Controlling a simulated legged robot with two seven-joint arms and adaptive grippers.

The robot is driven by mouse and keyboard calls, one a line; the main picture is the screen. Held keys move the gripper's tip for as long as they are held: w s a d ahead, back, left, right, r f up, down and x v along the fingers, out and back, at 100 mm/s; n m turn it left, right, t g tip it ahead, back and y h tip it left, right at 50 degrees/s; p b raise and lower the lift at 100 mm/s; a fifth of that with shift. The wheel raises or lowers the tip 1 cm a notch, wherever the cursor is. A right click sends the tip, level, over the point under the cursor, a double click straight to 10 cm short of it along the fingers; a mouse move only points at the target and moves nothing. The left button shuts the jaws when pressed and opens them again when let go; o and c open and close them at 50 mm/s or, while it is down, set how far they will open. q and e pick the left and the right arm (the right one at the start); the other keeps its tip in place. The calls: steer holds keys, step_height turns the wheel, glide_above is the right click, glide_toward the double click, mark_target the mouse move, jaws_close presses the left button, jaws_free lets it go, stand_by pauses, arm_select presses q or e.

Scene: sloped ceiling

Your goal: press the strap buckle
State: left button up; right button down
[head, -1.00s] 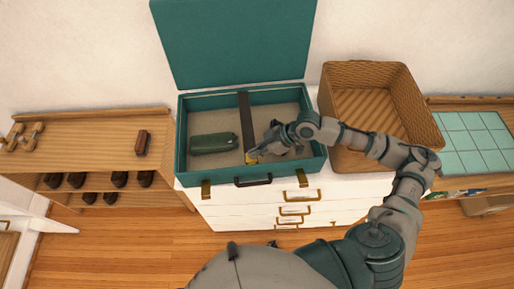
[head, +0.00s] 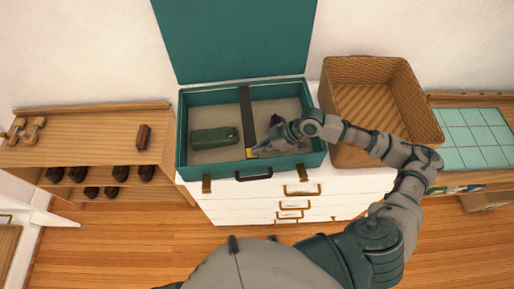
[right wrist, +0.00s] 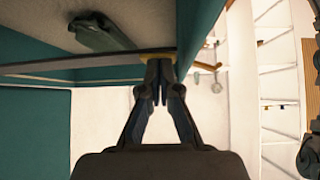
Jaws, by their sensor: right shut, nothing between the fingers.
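The open teal suitcase (head: 315,160) stands on the white drawer unit with its lid up. A dark strap (head: 245,110) runs front to back across its bed. The yellow strap buckle (head: 251,153) is at the strap's front end, by the front wall. My right gripper (head: 258,151) is shut and empty, with its tips right beside the buckle on its right. I cannot tell whether they touch. My left gripper is out of view.
A green case (head: 213,138) lies in the suitcase left of the strap. A wicker basket (head: 425,115) stands close on the right, under my right forearm. A wooden shelf (head: 75,150) with shoes and a brush (head: 143,136) is at left. The suitcase handle (head: 254,174) is in front.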

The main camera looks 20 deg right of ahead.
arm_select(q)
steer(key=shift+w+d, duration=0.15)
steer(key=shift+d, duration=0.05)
arm_select(e)
steer(key=v, duration=0.7)
steer(key=shift+d, duration=0.2)
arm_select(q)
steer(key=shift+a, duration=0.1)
arm_select(e)
steer(key=shift+a, duration=0.25)
steer(key=shift+d, duration=0.25)
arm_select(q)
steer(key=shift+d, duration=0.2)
